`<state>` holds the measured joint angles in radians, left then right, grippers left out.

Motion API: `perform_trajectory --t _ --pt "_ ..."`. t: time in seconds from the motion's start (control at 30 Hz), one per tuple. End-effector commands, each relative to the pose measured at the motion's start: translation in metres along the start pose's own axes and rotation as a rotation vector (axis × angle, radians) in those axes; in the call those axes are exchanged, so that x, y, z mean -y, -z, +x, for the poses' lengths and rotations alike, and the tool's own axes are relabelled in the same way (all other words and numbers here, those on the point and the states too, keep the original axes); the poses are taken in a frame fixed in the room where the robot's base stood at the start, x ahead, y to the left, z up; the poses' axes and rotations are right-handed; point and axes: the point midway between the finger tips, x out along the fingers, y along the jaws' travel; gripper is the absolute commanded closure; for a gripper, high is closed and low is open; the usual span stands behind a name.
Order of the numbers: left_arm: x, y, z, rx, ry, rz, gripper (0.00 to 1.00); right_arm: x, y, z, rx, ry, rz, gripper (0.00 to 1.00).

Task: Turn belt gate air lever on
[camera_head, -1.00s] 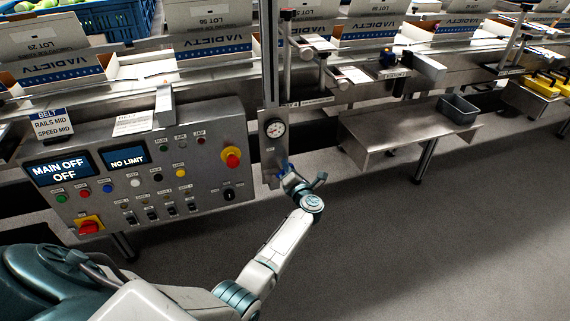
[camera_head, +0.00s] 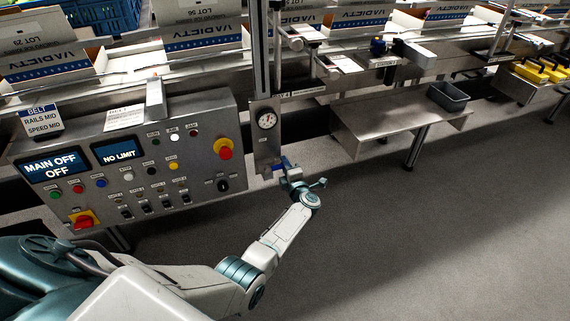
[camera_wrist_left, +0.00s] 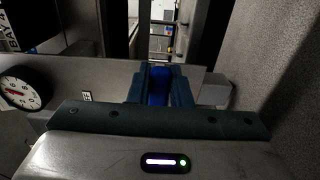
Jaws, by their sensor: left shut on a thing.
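The air lever (camera_wrist_left: 159,86) is blue and shows between my left gripper's fingers in the left wrist view. My left gripper (camera_head: 284,167) is shut on it at the lower part of the grey gate plate (camera_head: 266,146). In the left wrist view the left gripper (camera_wrist_left: 160,88) has a finger on each side of the lever. A round white pressure gauge (camera_head: 267,120) sits on the plate above the gripper; it also shows at the left of the left wrist view (camera_wrist_left: 22,90). The fingers hide most of the lever. My right gripper is not in view.
The belt control panel (camera_head: 190,180) stands left of the gate plate, its screens reading MAIN OFF and NO LIMIT. A steel shelf (camera_head: 375,120) with a dark grey bin (camera_head: 448,97) is to the right. The floor in front is clear.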

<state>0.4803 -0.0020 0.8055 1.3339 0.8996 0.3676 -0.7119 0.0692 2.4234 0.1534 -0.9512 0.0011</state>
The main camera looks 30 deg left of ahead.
Motion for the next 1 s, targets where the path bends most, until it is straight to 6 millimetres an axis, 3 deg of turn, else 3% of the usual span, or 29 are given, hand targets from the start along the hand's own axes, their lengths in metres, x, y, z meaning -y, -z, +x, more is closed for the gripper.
perform_trajectory --t 0.47,0.5,0.6,0.87,1.0 --pt "0.0021 -0.0003 -0.0008 0.001 0.002 0.018 1.00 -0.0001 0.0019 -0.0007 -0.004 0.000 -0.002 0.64" --pt "0.0021 -0.0003 -0.0008 0.001 0.002 0.018 0.80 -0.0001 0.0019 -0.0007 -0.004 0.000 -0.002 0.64" --pt "0.0021 -0.0002 -0.0007 0.001 0.001 0.017 0.60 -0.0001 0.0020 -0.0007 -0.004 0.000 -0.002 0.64" --pt "0.0014 -0.0001 -0.0005 0.000 0.001 0.016 0.60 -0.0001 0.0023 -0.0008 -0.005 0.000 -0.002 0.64" --pt "0.0014 -0.0005 -0.0094 0.002 0.002 0.015 0.60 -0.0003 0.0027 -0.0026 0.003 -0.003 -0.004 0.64"
